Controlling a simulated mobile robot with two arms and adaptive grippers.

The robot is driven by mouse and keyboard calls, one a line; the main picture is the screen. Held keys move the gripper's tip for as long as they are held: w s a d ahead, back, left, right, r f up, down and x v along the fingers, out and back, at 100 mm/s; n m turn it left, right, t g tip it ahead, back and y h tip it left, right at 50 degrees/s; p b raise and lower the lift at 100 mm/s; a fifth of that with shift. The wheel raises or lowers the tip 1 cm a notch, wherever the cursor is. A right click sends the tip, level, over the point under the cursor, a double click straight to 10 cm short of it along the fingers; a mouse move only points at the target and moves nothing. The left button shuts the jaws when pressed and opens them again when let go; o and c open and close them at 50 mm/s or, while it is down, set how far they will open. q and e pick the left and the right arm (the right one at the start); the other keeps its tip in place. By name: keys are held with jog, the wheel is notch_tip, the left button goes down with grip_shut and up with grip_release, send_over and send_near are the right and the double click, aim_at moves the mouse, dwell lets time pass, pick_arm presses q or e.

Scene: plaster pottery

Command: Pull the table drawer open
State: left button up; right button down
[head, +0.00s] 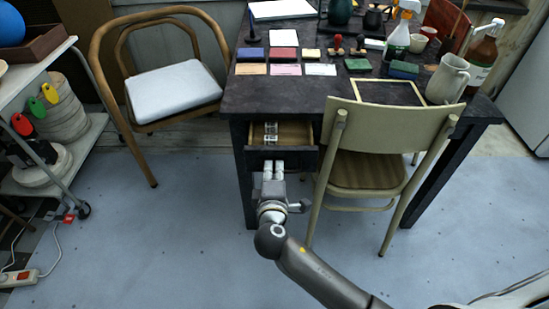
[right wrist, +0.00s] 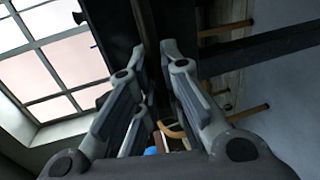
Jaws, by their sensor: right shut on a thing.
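The table drawer (head: 297,134) stands partly open under the left part of the dark table (head: 243,101). Its light wooden inside shows, with a small pale item (head: 271,131) at its left. My right gripper (head: 273,166) is at the dark drawer front (head: 303,156) and shut on it or its handle; the fingers hide the exact grip. In the right wrist view the two fingers (right wrist: 155,52) reach to a dark edge. My left gripper is not in view.
A pale green chair (head: 387,133) stands close to the right of the drawer. A wooden chair with a white cushion (head: 174,91) is at the left. Cards, pads, bottles and a pitcher (head: 447,79) stand on the tabletop. The floor (head: 170,240) in front is clear.

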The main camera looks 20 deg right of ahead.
pick_arm(q)
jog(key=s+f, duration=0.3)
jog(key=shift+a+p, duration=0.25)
jog(key=shift+p, duration=0.15)
pick_arm(e)
jog(key=f+v, duration=0.2)
jog(key=v, duration=0.8)
jog(key=shift+a, duration=0.3)
jog(key=shift+s+f, duration=0.1)
jog(key=shift+f, duration=0.05)
jog(key=c, duration=1.5)
grip_release()
jog(key=shift+c, duration=0.2)
jog(key=shift+a, duration=0.1)
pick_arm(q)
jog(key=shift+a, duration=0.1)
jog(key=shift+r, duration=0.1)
pick_arm(e)
jog(key=v, duration=1.2)
